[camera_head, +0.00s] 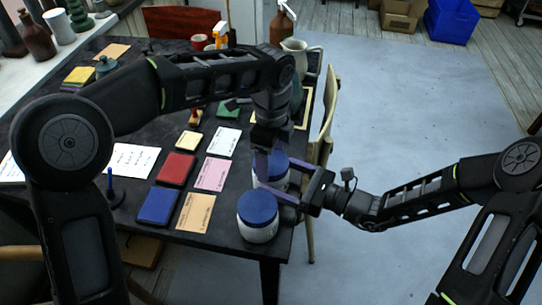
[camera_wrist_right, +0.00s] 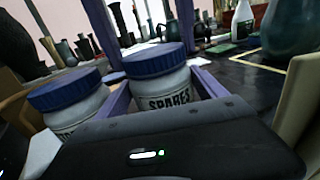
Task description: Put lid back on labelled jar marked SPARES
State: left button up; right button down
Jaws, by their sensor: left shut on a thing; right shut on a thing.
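The SPARES jar (camera_wrist_right: 168,98) stands upright in the right wrist view, white with black lettering. Its blue lid (camera_wrist_right: 155,61) sits on its mouth and looks about level; whether it is fully seated I cannot tell. My right gripper (camera_wrist_right: 160,92) is shut around the jar's body from the side. My left gripper (camera_head: 268,163) comes down from above and is shut on the blue lid, with its purple fingers on either side. In the head view the jar (camera_head: 281,184) is partly hidden by both grippers.
A second blue-lidded white jar (camera_head: 257,217) stands close by, near the table's front corner. Flat coloured pads (camera_head: 177,168) and paper cards (camera_head: 211,174) lie to the left. A jug (camera_head: 297,58) and bottle (camera_head: 281,28) stand behind. The table edge is close on the right.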

pick_arm(q)
jog(key=m, duration=0.4)
jog(key=shift+m, duration=0.3)
jog(key=o, duration=1.6)
jog(key=shift+r, duration=3.75)
pick_arm(e)
grip_release()
jog(key=shift+d, duration=0.1)
pick_arm(q)
jog(key=shift+f, duration=0.15)
pick_arm(e)
jog(key=shift+v, duration=3.8)
pick_arm(q)
jog(key=shift+d, duration=0.1)
pick_arm(e)
jog(key=shift+s, duration=0.15)
